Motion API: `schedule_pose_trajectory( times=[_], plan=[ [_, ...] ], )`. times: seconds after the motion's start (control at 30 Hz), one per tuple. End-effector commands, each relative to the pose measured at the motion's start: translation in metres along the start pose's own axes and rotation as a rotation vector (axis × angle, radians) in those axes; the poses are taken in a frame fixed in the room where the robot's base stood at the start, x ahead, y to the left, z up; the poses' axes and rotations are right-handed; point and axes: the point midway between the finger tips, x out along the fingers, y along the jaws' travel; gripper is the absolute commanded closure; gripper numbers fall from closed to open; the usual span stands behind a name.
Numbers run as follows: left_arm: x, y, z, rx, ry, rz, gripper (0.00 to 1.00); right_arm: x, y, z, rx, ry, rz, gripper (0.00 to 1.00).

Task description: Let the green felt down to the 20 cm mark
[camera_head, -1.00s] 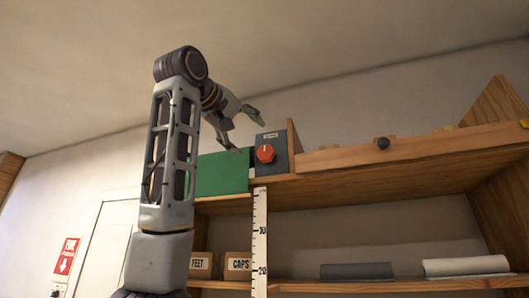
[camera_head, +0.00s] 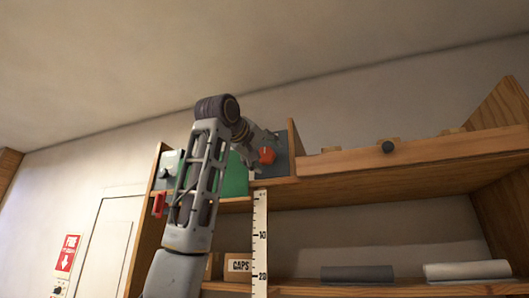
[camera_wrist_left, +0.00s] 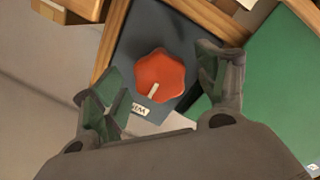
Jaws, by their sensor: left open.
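The green felt (camera_head: 236,178) hangs as a short panel at the shelf's left end, partly hidden behind my left arm. Its lower edge is near the top of the white ruler (camera_head: 260,225), which is marked 10 and 20 below. A red knob (camera_head: 267,155) sits on a dark panel (camera_head: 282,162) just right of the felt. My left gripper (camera_head: 262,148) is at the knob. In the left wrist view the left gripper (camera_wrist_left: 160,72) is open, with its fingers on either side of the red knob (camera_wrist_left: 159,76); contact cannot be told. The felt (camera_wrist_left: 272,95) shows at right there.
A red handle (camera_head: 158,204) hangs below a grey box at the shelf's left side. The CAPS box (camera_head: 238,266), a dark grey roll (camera_head: 357,274) and a white roll (camera_head: 467,269) lie on the lower shelf.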

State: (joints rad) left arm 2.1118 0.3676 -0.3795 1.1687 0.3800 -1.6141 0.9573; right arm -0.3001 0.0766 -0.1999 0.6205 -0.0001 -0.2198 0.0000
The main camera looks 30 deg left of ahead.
Motion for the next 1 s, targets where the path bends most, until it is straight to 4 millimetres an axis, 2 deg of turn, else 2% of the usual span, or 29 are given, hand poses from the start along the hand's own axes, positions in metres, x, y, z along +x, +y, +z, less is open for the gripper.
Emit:
schedule_pose_trajectory(
  times=[0.17,0.47,0.8,1.0],
  plan=[
    [0.007,-0.0003,0.0001,0.0,-0.001,-0.001,0.27,-0.0026,0.0006,-0.0003,0.0,0.0,0.001,0.6],
    [0.0075,-0.0006,0.0006,0.0,-0.001,-0.001,0.28,-0.0022,0.0037,0.0004,-0.002,-0.001,0.004,0.6],
    [0.0073,-0.0006,0.0005,0.0,-0.001,-0.001,0.72,-0.0022,0.0052,0.0008,-0.002,-0.001,0.005,0.6],
    [0.0072,-0.0006,0.0005,0.006,-0.001,-0.001,0.72,-0.0021,0.0051,0.0008,-0.002,-0.001,0.005,0.6]
  ],
)
